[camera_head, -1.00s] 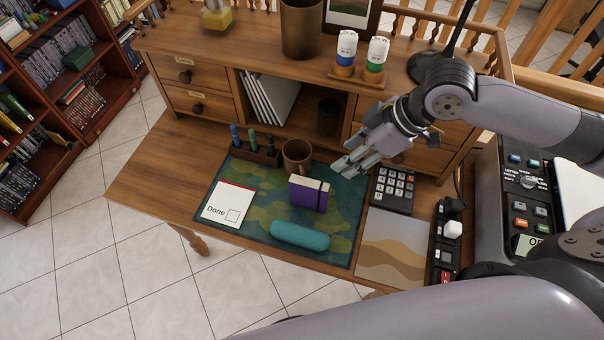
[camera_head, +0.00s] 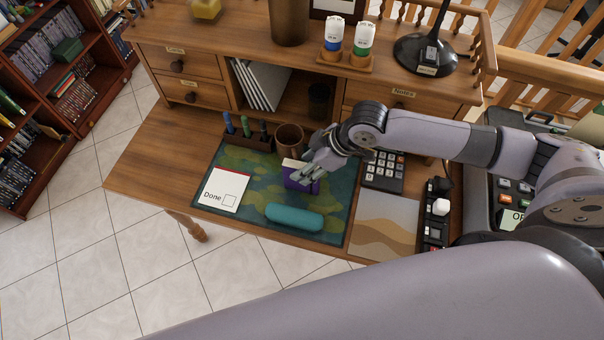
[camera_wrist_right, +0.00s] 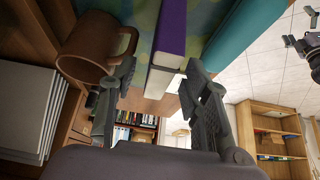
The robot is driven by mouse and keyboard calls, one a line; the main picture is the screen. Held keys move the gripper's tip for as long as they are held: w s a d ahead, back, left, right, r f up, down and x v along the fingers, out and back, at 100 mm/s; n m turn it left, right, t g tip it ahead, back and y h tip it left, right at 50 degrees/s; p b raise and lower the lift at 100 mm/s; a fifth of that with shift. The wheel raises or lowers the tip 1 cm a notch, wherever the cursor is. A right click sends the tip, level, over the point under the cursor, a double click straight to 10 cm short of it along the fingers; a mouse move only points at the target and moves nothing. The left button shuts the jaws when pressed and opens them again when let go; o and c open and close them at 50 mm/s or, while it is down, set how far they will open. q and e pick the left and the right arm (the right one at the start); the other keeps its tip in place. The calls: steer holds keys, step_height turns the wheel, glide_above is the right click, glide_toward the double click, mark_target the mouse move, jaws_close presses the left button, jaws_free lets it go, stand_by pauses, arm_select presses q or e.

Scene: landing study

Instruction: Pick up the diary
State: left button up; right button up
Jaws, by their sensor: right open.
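The purple diary (camera_head: 297,180), with pale page edges, stands upright on the green patterned desk mat (camera_head: 225,160). My right gripper (camera_head: 310,170) is open at the diary's top right and hides part of it in the head view. In the right wrist view, the diary (camera_wrist_right: 170,35) reaches in between the two spread fingers (camera_wrist_right: 160,82), with a gap at each side. My left gripper does not show clearly in either view.
A brown mug (camera_head: 289,137) stands close behind the diary; in the wrist view it is near the left finger. A teal case (camera_head: 296,218) lies in front. A pen holder (camera_head: 248,141), a Done card (camera_head: 223,190) and a calculator (camera_head: 383,172) are also near.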

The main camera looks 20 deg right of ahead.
steer(key=shift+x, duration=1.25)
steer(key=shift+c, duration=0.5)
jaws_close()
